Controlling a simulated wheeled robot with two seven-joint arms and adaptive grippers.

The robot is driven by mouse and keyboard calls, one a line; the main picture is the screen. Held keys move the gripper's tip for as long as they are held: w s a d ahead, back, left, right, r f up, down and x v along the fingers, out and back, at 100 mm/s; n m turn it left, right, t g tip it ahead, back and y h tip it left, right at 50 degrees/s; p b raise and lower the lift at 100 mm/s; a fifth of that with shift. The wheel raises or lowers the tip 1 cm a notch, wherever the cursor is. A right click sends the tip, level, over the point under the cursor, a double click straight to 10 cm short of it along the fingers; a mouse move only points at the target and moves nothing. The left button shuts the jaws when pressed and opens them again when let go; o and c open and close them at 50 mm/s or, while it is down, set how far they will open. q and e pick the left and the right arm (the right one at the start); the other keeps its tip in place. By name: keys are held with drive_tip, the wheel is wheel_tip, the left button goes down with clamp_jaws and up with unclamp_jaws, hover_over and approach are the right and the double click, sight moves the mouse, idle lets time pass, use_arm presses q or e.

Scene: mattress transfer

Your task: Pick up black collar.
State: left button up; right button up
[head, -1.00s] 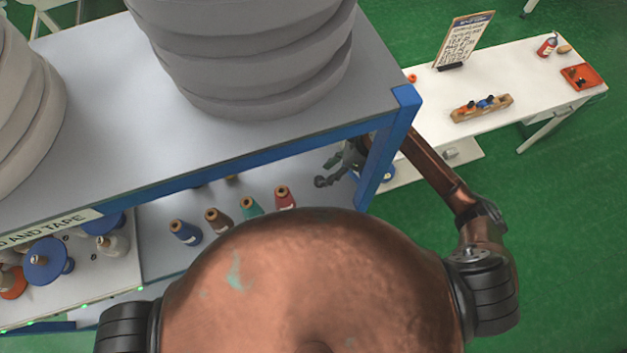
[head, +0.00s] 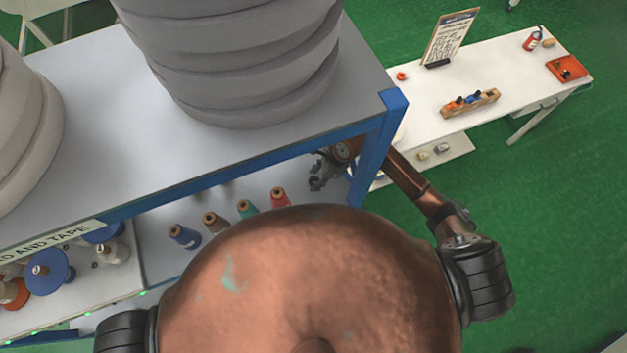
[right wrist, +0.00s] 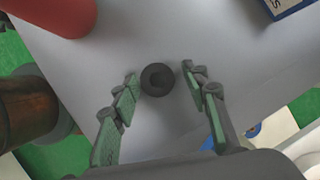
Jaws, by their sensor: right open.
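My left gripper is not in view.
The bench's blue corner post (head: 372,150) stands close to my right arm. Several thread spools, including a red one (head: 280,198), stand on the lower shelf left of the gripper. Grey rolls (head: 240,60) lie on top. A white table (head: 410,115) stands at right.

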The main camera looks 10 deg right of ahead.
drive_tip(key=c, duration=1)
drive_tip(key=shift+c, duration=0.2)
